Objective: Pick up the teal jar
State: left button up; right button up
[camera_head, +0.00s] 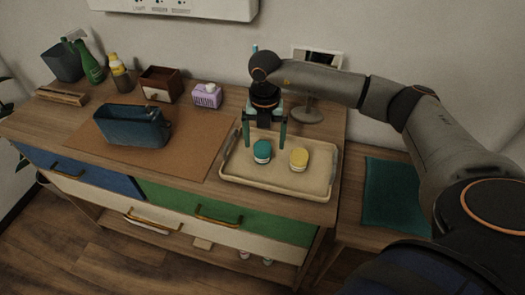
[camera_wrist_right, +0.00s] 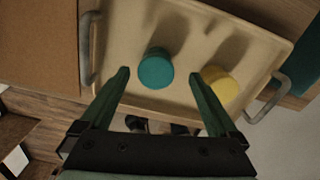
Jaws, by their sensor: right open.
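The teal jar (camera_head: 262,151) stands upright on the left part of a cream tray (camera_head: 285,185), beside a yellow-lidded jar (camera_head: 299,159). My right gripper (camera_head: 265,143) is over the tray with its fingers pointing down, spread apart and empty. In the right wrist view the teal jar (camera_wrist_right: 156,68) shows its round lid just beyond the open fingertips (camera_wrist_right: 160,76), roughly centred between them. The yellow jar (camera_wrist_right: 220,86) is close to the right-hand finger there. My left gripper is not in view.
The tray has raised edges and grey handles (camera_wrist_right: 88,47). A brown box (camera_head: 161,84), purple box (camera_head: 206,95) and bottles line the back. A round stand (camera_head: 307,115) is behind the tray.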

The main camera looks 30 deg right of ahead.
aim_at(262, 147)
jog(key=f, duration=0.4)
jog(key=shift+w+a+f, duration=0.1)
jog(key=shift+a, duration=0.15)
jog(key=shift+c, duration=0.4)
grip_shut()
